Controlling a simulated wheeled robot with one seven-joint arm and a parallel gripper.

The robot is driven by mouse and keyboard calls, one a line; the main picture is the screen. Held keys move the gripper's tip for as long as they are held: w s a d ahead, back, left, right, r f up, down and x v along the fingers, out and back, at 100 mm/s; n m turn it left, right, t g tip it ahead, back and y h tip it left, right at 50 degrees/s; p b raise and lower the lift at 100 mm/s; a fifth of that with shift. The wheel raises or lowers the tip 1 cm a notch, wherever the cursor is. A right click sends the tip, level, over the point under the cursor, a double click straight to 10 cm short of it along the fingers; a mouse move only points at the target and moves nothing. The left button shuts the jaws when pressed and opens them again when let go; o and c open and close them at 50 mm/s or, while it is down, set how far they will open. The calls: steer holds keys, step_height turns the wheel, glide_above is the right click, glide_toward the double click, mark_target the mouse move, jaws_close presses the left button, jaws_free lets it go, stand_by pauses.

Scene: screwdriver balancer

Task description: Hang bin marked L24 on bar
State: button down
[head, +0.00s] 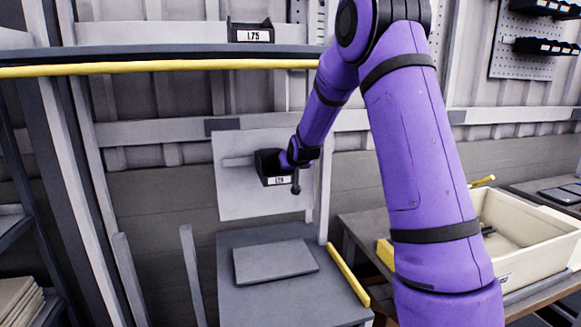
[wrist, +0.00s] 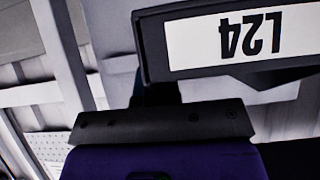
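The black bin marked L24 (head: 267,163) is up in front of a white panel in the head view, at the end of my purple arm. Its label (wrist: 225,38) fills the upper right of the wrist view, upside down and readable as L24. A pale horizontal bar (head: 236,161) on the panel runs to the bin's left side. I cannot tell whether the bin touches it. My gripper (wrist: 155,96) is shut on the bin; a dark finger meets its edge, and the fingertips are mostly hidden behind it.
The white panel (head: 232,198) stands behind a grey table (head: 240,300) with a flat grey slab on it. A shelf with a yellow edge (head: 160,67) crosses above, bearing another labelled black bin (head: 252,35). A cream crate (head: 530,240) stands at right.

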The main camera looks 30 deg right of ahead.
steer(key=shift+f, duration=0.8)
stand_by(1.4)
steer(key=c, duration=1.2)
jaws_free()
steer(key=shift+c, duration=0.2)
steer(key=v, duration=1)
steer(key=shift+s+r, duration=0.2)
steer(key=shift+s, duration=0.1)
steer(key=shift+a, duration=0.1)
